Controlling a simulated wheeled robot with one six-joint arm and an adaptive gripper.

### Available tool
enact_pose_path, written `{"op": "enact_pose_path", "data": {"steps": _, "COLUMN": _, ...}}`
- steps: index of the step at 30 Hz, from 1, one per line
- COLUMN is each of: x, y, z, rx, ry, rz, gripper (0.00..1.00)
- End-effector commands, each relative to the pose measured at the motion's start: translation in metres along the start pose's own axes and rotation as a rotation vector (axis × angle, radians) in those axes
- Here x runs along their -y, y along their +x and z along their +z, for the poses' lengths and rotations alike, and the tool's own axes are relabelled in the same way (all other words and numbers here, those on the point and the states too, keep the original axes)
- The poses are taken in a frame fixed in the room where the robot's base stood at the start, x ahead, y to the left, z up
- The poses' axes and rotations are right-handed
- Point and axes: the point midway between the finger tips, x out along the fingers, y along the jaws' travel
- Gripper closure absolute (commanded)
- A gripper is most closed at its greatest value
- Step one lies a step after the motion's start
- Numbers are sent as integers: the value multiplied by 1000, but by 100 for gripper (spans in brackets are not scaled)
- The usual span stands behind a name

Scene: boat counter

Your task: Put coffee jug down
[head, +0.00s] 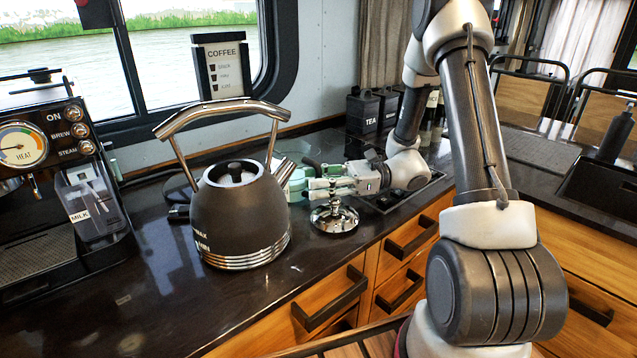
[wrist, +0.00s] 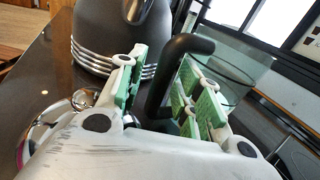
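The coffee jug is clear glass with a black handle. In the head view its glass (head: 297,182) shows between the dark kettle and my gripper, partly hidden by both. The wrist view shows the glass body (wrist: 238,75) and the black handle (wrist: 165,80). My gripper (head: 318,184) is low over the counter. Its green-padded fingers (wrist: 163,75) are apart, one on each side of the handle. A gap shows between the handle and the left finger. The jug looks upright at counter level; its base is hidden, so contact with the counter cannot be confirmed.
A large dark kettle (head: 238,215) stands just left of my gripper. A chrome object (head: 334,218) sits in front below it. The coffee machine (head: 45,190) is far left. Black canisters (head: 362,112) stand behind. The counter's front left (head: 150,300) is clear.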

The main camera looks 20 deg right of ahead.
Motion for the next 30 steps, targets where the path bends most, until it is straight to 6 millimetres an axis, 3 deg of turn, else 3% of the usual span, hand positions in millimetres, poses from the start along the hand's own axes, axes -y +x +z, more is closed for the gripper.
{"op": "enact_pose_path", "data": {"steps": 5, "x": 0, "y": -4, "z": 0, "rx": 0, "ry": 0, "rz": -1, "gripper": 65}}
{"op": "enact_pose_path", "data": {"steps": 15, "x": 4, "y": -61, "z": 4, "rx": 0, "ry": 0, "rz": -3, "gripper": 65}}
{"op": "enact_pose_path", "data": {"steps": 19, "x": 4, "y": -74, "z": 4, "rx": 0, "ry": 0, "rz": -1, "gripper": 65}}
{"op": "enact_pose_path", "data": {"steps": 26, "x": -4, "y": -74, "z": 12, "rx": -37, "ry": -28, "rz": 34, "gripper": 65}}
{"op": "enact_pose_path", "data": {"steps": 30, "x": -33, "y": -64, "z": 31, "rx": -166, "ry": -128, "rz": 151, "gripper": 65}}
